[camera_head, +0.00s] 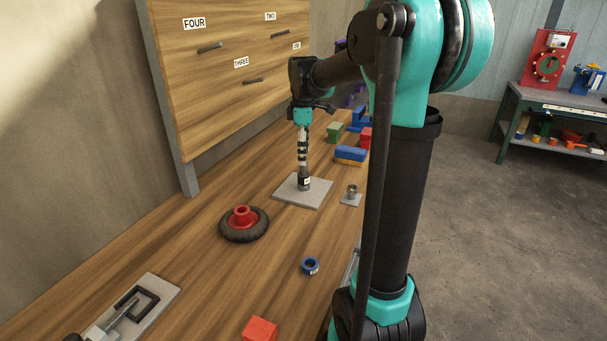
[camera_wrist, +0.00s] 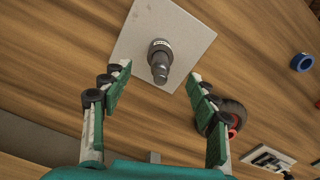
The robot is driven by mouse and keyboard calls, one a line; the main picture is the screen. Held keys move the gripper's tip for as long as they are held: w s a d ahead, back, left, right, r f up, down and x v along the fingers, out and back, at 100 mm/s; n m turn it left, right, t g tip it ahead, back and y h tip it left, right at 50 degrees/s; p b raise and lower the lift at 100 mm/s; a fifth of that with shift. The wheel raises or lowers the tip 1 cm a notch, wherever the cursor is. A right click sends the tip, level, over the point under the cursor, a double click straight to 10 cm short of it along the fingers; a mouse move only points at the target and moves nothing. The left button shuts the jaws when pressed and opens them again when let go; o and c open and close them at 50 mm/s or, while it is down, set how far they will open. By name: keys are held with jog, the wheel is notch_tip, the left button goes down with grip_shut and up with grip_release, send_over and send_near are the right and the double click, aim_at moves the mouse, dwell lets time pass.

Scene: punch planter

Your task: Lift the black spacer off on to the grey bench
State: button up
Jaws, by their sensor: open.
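A dark, near-black collar with a pale label (camera_head: 304,183), which looks like the black spacer, stands on a square grey plate (camera_head: 285,192) on the wooden table. In the wrist view the collar (camera_wrist: 160,46) sits around a dark grey post (camera_wrist: 160,70) that rises toward the camera. My gripper (camera_head: 303,172) points down above the plate. In the wrist view my gripper (camera_wrist: 158,75) is open, with one finger on each side of the post and visible gaps to both. Whether the fingertips are level with the collar is unclear. A bench with a grey top (camera_head: 560,102) and green legs stands far right.
A black tyre with a red hub (camera_head: 243,222), a blue ring (camera_head: 310,266) and a small metal piece on a plate (camera_head: 351,194) are nearby. Coloured blocks (camera_head: 350,153) lie behind. A red block (camera_head: 259,329) is in front. A wooden drawer panel (camera_head: 225,75) borders the left.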

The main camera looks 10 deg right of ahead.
aim_at(304, 174)
notch_tip(304, 174, down, 8)
jog(key=shift+f, duration=0.25)
grip_shut()
jog(key=c, duration=0.8)
grip_release()
jog(key=c, duration=0.6)
jog(key=shift+r, duration=6.05)
